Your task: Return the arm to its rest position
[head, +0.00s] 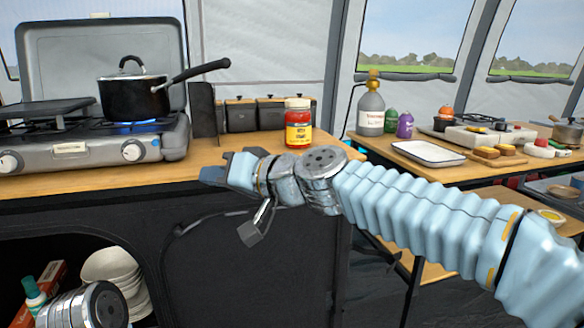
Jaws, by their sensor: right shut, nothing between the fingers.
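My right arm reaches in from the right side of the head view, its pale blue ribbed sleeve crossing in front of the counter. Its right gripper (213,174) is at the front edge of the wooden counter (100,180), left of the jar. It is shut and holds nothing. A metal joint of mine shows at the bottom left, but my left gripper is not in view.
A black pot (135,98) stands over a blue flame on the grey stove (130,150). Bowls (108,266) sit in the open shelf below. A side table holds a white tray (428,153) and a grey bottle (371,112).

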